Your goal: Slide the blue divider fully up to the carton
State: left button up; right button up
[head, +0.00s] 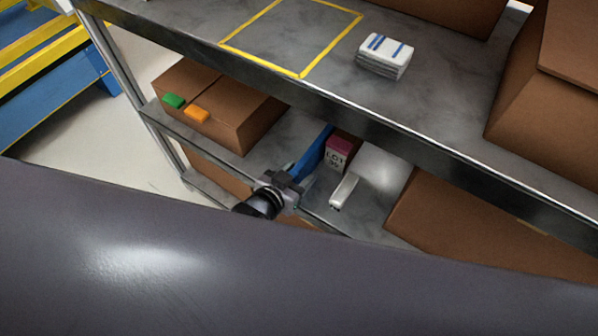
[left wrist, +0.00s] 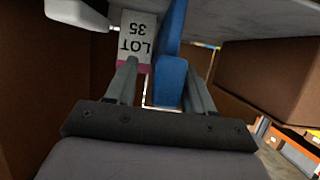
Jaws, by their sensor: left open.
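The blue divider (head: 316,150) stands upright on the lower shelf. It also shows in the left wrist view (left wrist: 171,82). The small white carton with a magenta top and the print LOT 35 (head: 338,154) stands just beside it. In the left wrist view the carton (left wrist: 138,32) is left of the divider; whether they touch I cannot tell. My left gripper (head: 298,180) is at the near end of the divider. In the left wrist view its open fingers (left wrist: 160,70) lie on either side of the blue divider. My right gripper is not in view.
A brown box (head: 228,112) with green and orange blocks stands left, another brown box (head: 450,222) right. The upper shelf (head: 440,105) overhangs closely, carrying a yellow outline and a white stack (head: 384,56).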

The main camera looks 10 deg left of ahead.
pick_arm(q)
jog(key=p+v, duration=0.1)
jog(key=v, duration=0.5)
jog(key=shift+s+r, duration=0.2)
jog(key=shift+s, duration=0.15)
jog(key=s+a+r+n+g+y+p, duration=0.1)
jog(key=s+a+r+g+y+p, duration=0.1)
jog(key=s+a, duration=0.6)
jog(key=s+p, duration=0.1)
jog(key=s, duration=0.2)
jog(key=shift+a+n+p, duration=0.25)
jog(key=shift+n+p, duration=0.05)
jog(key=shift+p, duration=0.1)
dwell(1.5)
